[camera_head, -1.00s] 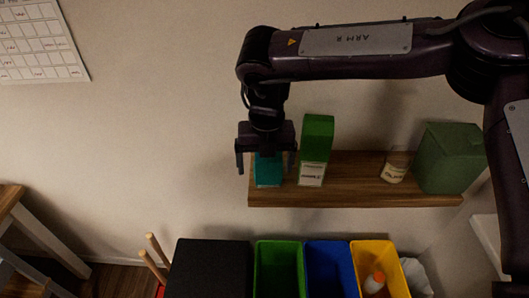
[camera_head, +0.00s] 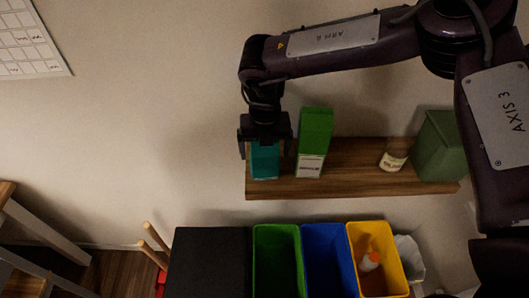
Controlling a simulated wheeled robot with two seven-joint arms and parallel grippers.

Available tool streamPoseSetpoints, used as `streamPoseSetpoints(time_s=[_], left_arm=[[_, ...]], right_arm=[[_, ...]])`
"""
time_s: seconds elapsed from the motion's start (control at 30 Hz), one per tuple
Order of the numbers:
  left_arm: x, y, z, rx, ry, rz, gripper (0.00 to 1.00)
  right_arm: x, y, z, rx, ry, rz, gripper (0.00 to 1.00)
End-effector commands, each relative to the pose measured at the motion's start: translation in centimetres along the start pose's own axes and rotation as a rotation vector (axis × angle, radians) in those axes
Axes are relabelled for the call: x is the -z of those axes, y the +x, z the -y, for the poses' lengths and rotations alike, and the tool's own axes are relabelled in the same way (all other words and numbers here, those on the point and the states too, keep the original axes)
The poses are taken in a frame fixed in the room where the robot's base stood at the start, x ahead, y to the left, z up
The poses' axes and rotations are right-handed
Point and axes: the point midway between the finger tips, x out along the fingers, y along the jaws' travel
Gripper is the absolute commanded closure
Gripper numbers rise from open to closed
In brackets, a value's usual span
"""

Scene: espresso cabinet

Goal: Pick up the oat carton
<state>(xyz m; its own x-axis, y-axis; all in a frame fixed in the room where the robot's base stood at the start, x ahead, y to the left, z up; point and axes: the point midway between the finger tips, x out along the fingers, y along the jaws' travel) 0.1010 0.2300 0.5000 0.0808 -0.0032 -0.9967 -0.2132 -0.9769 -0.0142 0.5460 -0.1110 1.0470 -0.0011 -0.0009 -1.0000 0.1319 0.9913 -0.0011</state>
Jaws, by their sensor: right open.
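A teal carton (camera_head: 265,165) and a taller green carton (camera_head: 313,144) with a white label stand upright on a wooden shelf (camera_head: 340,182). The label is too small to read, so I cannot tell which one is the oat carton. My right gripper (camera_head: 266,151) points down over the teal carton. Its fingers are open, one on each side of that carton's top, and the gripper hides part of it. I cannot tell whether they touch. The right finger is close to the green carton's left side. My left gripper is not in view.
A jar (camera_head: 394,155) with a pale label and a dark green container (camera_head: 440,147) stand farther right on the shelf. Below are a black box (camera_head: 208,262) and green (camera_head: 277,262), blue (camera_head: 329,262) and yellow (camera_head: 386,278) bins. Bare shelf lies between the green carton and jar.

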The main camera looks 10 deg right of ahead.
Motion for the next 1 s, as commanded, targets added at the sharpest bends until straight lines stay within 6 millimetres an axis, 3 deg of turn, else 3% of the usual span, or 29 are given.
streamPoseSetpoints(time_s=[0.13,0.37,0.73,1.0], left_arm=[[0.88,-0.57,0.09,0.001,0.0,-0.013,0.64],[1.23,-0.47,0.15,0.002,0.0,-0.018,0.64],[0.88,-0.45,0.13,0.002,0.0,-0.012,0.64],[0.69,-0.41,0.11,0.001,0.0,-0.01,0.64]], right_arm=[[0.1,1.26,-0.05,0.0,-0.002,-0.001,0.11],[0.07,1.44,-0.06,-0.001,-0.002,0.0,0.11],[0.06,1.4,-0.05,-0.001,-0.001,0.0,0.59],[0.04,1.29,-0.06,-0.001,-0.001,0.001,0.6]])
